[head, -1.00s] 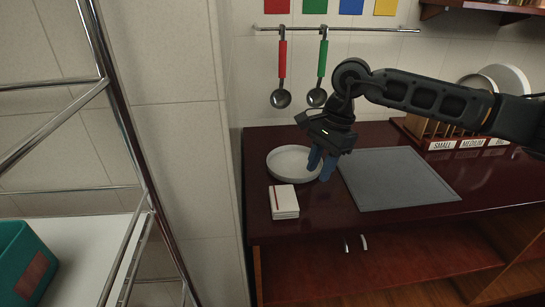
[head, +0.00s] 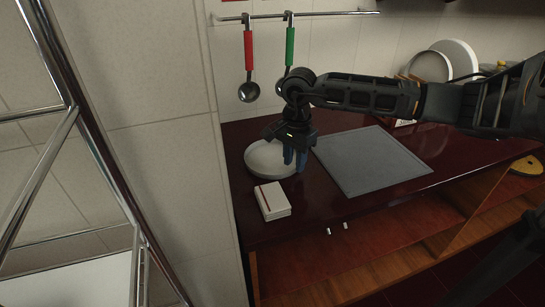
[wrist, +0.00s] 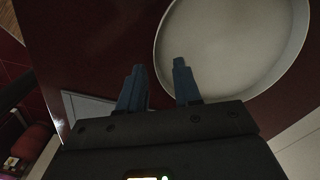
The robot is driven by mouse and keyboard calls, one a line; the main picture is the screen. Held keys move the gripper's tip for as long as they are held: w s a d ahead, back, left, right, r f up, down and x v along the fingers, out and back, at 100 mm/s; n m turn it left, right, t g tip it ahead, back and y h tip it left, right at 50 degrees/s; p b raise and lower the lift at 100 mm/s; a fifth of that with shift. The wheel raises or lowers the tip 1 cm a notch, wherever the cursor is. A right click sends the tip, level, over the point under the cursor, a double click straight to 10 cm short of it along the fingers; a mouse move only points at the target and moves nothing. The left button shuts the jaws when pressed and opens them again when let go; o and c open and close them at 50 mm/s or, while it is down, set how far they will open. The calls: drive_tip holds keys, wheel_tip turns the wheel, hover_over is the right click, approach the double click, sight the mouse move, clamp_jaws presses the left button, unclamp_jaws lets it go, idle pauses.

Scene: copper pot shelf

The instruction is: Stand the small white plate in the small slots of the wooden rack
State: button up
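The small white plate (head: 268,160), round with a raised rim, lies flat on the dark red counter; it also shows at the upper right of the wrist view (wrist: 232,42). My gripper (head: 295,163) points down at the plate's right edge in the head view.
Two larger round dishes (head: 458,58) stand upright at the rack. A grey mat (head: 370,160) lies right of the plate, and a white box-like stack (head: 272,201) lies in front of it. Ladles (head: 249,85) hang behind. A metal frame (head: 100,160) stands at the left.

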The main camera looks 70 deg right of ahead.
drive_tip(key=shift+f, duration=0.8)
clamp_jaws()
